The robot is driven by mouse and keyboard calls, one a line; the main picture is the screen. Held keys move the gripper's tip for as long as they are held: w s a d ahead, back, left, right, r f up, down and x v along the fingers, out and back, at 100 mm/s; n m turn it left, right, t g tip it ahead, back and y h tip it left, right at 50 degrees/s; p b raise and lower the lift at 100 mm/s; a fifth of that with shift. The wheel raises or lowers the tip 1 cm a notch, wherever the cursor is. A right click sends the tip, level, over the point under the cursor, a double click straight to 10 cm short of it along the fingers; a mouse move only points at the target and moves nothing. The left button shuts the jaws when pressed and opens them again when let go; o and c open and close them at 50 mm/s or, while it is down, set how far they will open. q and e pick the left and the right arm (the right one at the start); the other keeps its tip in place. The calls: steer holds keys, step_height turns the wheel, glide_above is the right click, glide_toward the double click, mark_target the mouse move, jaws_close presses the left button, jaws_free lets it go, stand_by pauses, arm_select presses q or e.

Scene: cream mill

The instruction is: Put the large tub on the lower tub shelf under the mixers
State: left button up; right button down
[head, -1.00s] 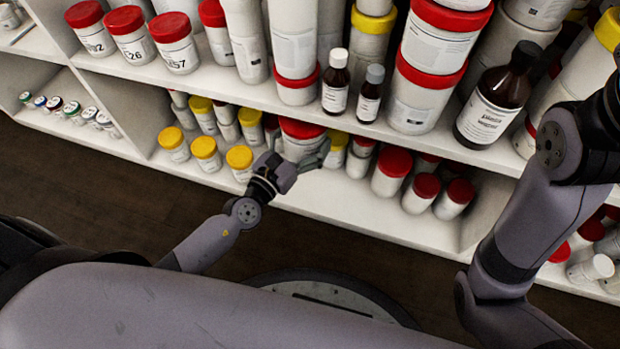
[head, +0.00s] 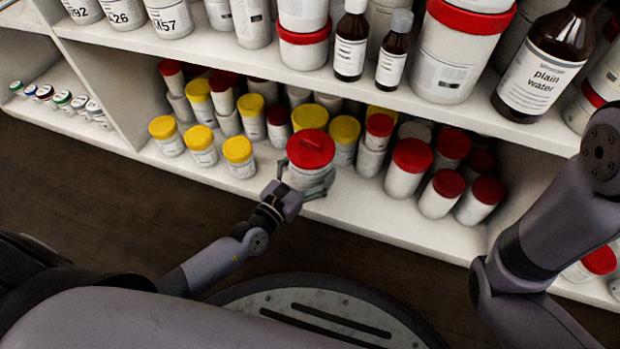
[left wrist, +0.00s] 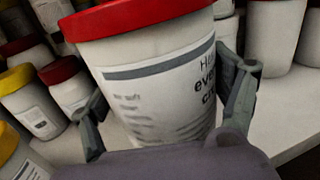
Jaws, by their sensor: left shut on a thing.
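The large white tub with a red lid (head: 310,150) is at the front edge of the lower shelf (head: 350,205) in the head view. My left gripper (head: 305,188) is shut around its body from the front. In the left wrist view the labelled tub (left wrist: 155,85) stands between the two fingers of the left gripper (left wrist: 170,110), roughly upright. Whether its base touches the shelf is hidden. My right arm shows at the right of the head view, but its gripper is out of view.
Several yellow-lidded tubs (head: 203,145) stand left of the held tub, and several red-lidded tubs (head: 408,165) stand to its right. More tubs fill the back. The upper shelf (head: 330,88) with brown bottles (head: 540,65) overhangs. A strip of shelf front is bare.

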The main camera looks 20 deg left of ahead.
arm_select(q)
step_height(320, 180, down, 4)
steer(key=shift+r+b, duration=0.1)
steer(key=shift+b, duration=1.15)
steer(key=shift+r, duration=0.1)
steer(key=o, duration=1.1)
